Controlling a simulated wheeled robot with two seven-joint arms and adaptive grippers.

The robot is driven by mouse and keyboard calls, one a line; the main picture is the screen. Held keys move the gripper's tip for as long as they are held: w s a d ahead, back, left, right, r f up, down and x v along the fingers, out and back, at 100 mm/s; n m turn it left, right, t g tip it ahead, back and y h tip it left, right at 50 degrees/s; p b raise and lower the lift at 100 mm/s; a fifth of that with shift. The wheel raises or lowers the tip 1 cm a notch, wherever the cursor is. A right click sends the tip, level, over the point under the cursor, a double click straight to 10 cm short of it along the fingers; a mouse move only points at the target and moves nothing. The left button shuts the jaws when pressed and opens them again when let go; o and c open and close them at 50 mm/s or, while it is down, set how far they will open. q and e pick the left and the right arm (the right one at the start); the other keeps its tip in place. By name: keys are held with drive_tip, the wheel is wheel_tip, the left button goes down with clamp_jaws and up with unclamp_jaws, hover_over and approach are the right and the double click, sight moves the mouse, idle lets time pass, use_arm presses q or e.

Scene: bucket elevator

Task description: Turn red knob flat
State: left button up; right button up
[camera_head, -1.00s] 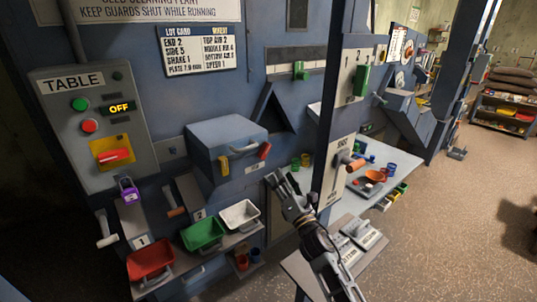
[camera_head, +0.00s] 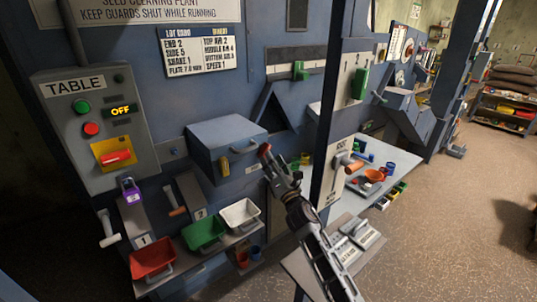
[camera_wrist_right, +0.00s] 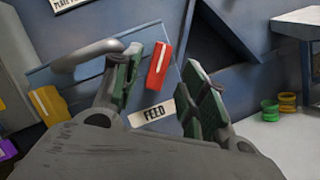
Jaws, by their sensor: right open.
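The small red knob (camera_head: 264,149) is on the blue box front, at the right of its grey handle. In the right wrist view the red knob (camera_wrist_right: 157,66) stands nearly upright, leaning a little, above a FEED label (camera_wrist_right: 153,113). My right gripper (camera_head: 271,163) is at the knob and partly hides it in the head view. In the wrist view the right gripper (camera_wrist_right: 158,85) is open, with its green-padded fingers either side of the knob; I see no contact. My left gripper is not in view.
A yellow knob (camera_head: 224,166) is on the same box, left of the grey handle (camera_wrist_right: 88,57). A dark blue post (camera_head: 326,130) stands close right of my right arm. Red (camera_head: 152,259), green (camera_head: 203,233) and white (camera_head: 239,214) bins sit below. A red switch (camera_head: 115,157) is on the TABLE panel.

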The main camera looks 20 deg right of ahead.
sight(265, 151)
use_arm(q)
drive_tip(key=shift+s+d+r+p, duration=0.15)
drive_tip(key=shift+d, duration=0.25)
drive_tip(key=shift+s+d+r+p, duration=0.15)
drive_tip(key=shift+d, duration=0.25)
use_arm(e)
drive_tip(key=x, duration=0.4)
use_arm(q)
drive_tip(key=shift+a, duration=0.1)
use_arm(e)
drive_tip(key=shift+s, duration=0.1)
drive_tip(key=c, duration=0.8)
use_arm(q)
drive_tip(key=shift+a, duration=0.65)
use_arm(e)
clamp_jaws()
